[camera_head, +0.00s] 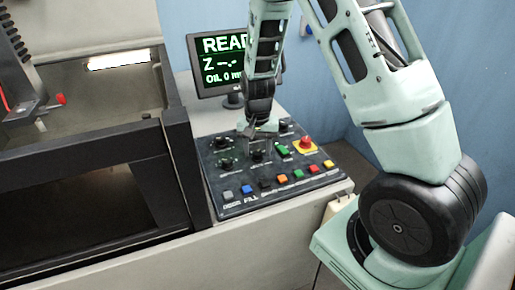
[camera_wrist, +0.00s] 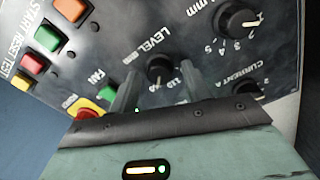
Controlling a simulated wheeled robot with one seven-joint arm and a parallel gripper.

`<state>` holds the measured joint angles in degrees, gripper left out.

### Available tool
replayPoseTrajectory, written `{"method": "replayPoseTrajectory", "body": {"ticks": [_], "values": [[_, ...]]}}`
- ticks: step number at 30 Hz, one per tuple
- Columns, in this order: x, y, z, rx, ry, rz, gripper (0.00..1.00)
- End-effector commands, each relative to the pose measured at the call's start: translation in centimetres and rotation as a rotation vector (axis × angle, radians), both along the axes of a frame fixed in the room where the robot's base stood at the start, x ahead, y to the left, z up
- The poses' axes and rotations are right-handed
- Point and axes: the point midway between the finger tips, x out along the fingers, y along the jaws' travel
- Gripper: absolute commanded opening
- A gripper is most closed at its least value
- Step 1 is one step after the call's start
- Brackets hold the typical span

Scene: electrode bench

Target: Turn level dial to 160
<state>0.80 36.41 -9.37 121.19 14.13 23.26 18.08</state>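The level dial (camera_wrist: 159,69) is a round black knob on the dark control panel, with the label LEVEL beside it in the wrist view. Part of its number scale is hidden, and I cannot read its setting. In the head view the dial (camera_head: 258,156) shows just below my gripper (camera_head: 257,136). In the wrist view the two fingers of my gripper (camera_wrist: 160,78) stand apart, one on each side of the dial. I cannot tell whether they touch it.
Another dial (camera_wrist: 237,20) and a current dial (camera_wrist: 247,90) sit close by. A green fan switch (camera_wrist: 107,91) and a red emergency button (camera_head: 305,142) are on the other side. Coloured buttons line the panel's front. A monitor (camera_head: 222,62) stands behind, partly covered by my arm.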

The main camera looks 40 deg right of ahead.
Motion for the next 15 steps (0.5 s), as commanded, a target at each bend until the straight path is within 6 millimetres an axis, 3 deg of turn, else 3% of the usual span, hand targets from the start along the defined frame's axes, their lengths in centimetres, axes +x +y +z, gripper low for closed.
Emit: {"method": "replayPoseTrajectory", "body": {"ticks": [8, 15], "values": [[0.1, 0.0, 1.5, 0.000, -0.003, 0.000, 0.48], [0.1, 0.1, 6.7, 0.000, -0.006, 0.003, 0.48]]}}
